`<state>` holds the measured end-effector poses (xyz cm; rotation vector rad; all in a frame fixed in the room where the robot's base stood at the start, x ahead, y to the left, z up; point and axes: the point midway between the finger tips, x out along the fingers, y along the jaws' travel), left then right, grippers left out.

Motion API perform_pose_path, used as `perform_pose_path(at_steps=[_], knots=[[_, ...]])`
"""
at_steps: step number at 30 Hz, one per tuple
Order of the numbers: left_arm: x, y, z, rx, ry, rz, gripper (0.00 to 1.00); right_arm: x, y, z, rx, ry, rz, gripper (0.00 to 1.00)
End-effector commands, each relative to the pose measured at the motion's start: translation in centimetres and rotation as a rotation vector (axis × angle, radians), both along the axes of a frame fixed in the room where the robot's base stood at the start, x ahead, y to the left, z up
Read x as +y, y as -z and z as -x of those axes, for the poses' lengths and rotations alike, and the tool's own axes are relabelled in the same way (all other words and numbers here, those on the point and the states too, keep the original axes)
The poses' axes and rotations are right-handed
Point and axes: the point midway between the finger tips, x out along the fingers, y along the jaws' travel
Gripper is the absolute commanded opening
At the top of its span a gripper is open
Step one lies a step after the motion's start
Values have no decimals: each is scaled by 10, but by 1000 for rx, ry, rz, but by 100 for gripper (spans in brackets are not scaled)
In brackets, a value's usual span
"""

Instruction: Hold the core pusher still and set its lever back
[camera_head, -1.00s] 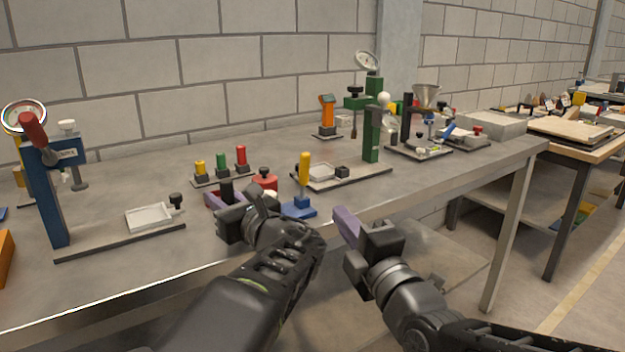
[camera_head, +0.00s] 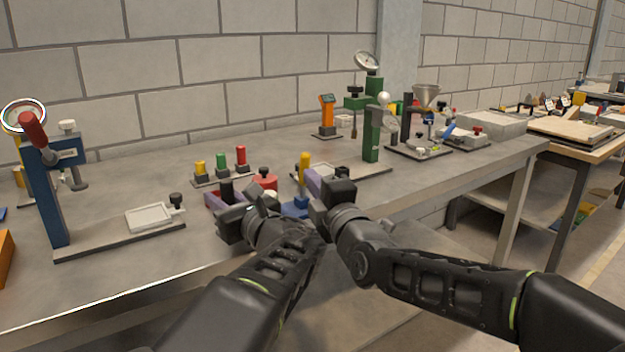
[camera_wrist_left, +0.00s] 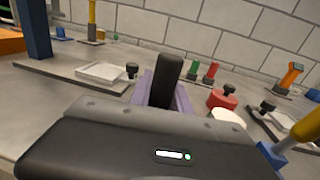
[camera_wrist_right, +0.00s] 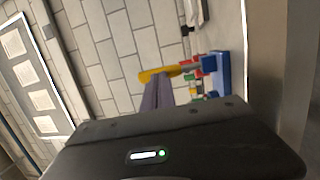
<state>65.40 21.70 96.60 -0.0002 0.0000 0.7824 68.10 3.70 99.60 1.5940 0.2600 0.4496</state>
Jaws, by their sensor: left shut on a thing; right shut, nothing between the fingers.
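An upright black grip (camera_head: 227,187) stands near the bench's front edge, and my left gripper (camera_head: 226,200) is shut around it. In the left wrist view this grip (camera_wrist_left: 166,80) rises between the purple fingers. To its right is a blue block (camera_head: 295,208) with a yellow lever (camera_head: 304,166), apparently part of the core pusher; the link to the grip is hidden. The lever looks roughly upright. My right gripper (camera_head: 313,182) is shut and empty, its purple fingers beside the lever. In the right wrist view the fingertips (camera_wrist_right: 157,82) lie close to the yellow lever (camera_wrist_right: 160,73); contact is unclear.
A red piece with a black knob (camera_head: 265,181) and a rack of yellow, green and red handles (camera_head: 222,178) stand behind. A blue press (camera_head: 50,195) is at left, a green stand (camera_head: 371,135) at right. Bare bench lies at front left.

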Motion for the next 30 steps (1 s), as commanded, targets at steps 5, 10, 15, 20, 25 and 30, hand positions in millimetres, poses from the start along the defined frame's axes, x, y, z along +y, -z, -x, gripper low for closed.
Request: perform_pose_path(at_steps=[5, 10, 15, 20, 25, 30], knots=[[0, 0, 0, 0, 0, 0, 0, 2, -1, -5, 0, 1, 0, 0], [0, 0, 0, 0, 0, 0, 0, 2, -1, -5, -1, 1, -1, 0], [0, 0, 0, 0, 0, 0, 0, 2, -1, -5, 9, 2, 9, 0], [0, 0, 0, 0, 0, 0, 0, 4, -2, -10, 70, 12, 60, 0], [0, 0, 0, -1, -1, -1, 0, 9, -8, -12, 160, 2, 126, 0], [0, 0, 0, -1, 0, -1, 0, 17, -14, -23, 179, -1, 138, 0]])
